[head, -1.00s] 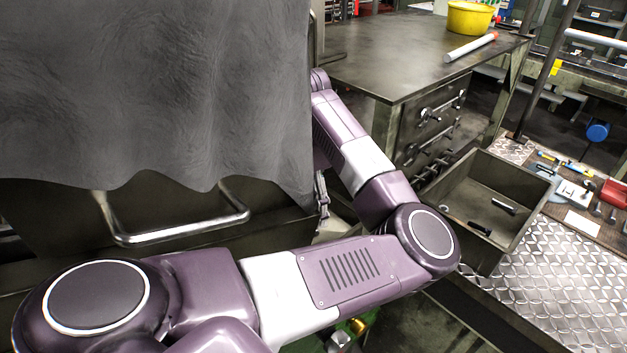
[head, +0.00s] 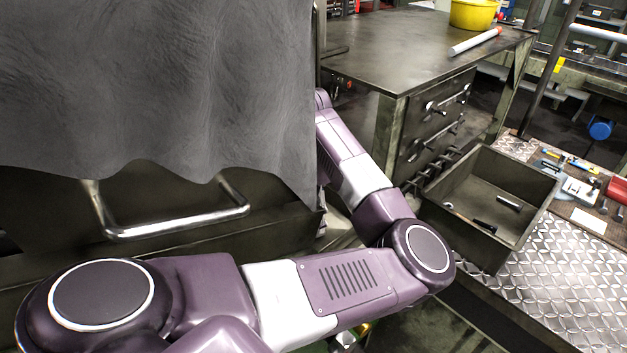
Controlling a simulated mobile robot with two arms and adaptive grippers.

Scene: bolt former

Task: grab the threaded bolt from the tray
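The tray, a dark metal open-topped bin (head: 466,242), stands right of centre, beyond the elbow of my arm. Inside lie a short dark bolt-like piece (head: 508,203) near the right wall and another dark piece (head: 484,226) near the front. A small pale piece (head: 448,206) is at the left. They are too small to tell which is threaded. One purple and white arm of mine reaches from the lower left to an elbow beside the tray, then folds back up toward the grey curtain. Its gripper is hidden. My other gripper is not in view.
A large grey curtain (head: 150,90) with a metal handle (head: 180,229) below it fills the upper left. A metal workbench (head: 410,55) holds a yellow bucket (head: 473,15) and a pale rod (head: 475,42). Tools lie on the right beside diamond-plate flooring (head: 540,265).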

